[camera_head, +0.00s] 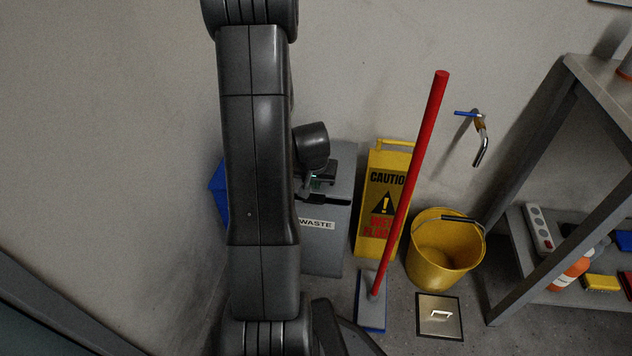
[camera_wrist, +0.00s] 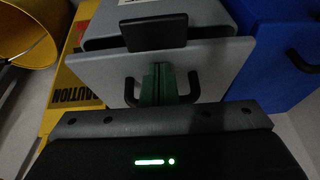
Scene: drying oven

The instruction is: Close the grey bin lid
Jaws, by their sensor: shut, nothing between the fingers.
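The grey bin (camera_head: 321,250) with a WASTE label stands against the wall, partly behind my arm. In the head view the gripper (camera_head: 318,182) is small and partly hidden.
A blue bin (camera_wrist: 275,50) stands beside the grey one. A yellow caution sign (camera_head: 372,215), a red-handled mop (camera_head: 408,180) and a yellow bucket (camera_head: 440,262) stand to the right. A metal shelf (camera_head: 540,180) is farther right. A floor plate (camera_head: 440,316) lies in front of the bucket.

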